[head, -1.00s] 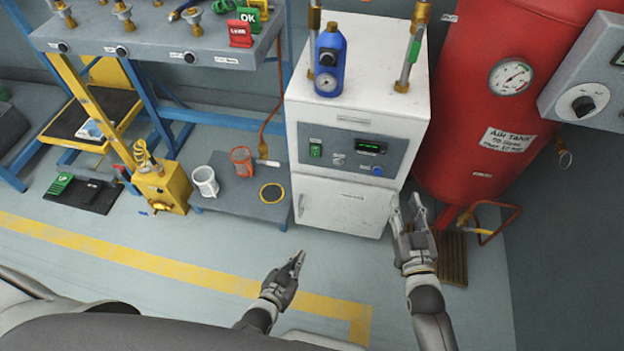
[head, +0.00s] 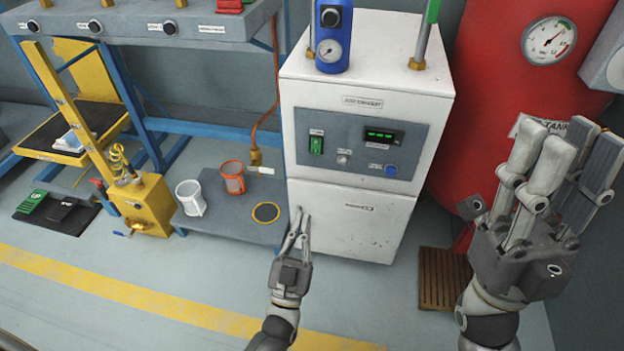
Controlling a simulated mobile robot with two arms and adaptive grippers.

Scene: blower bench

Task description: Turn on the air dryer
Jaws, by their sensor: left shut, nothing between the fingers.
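The air dryer (head: 345,222) is a white cabinet in the middle of the head view. My right gripper (head: 575,145) is open and empty, raised at the right in front of the red tank.
The red air tank (head: 480,100) with a gauge stands right of the dryer. A blue filter unit (head: 333,35) and pipes stand on top. A wooden grate (head: 443,280) lies on the floor.

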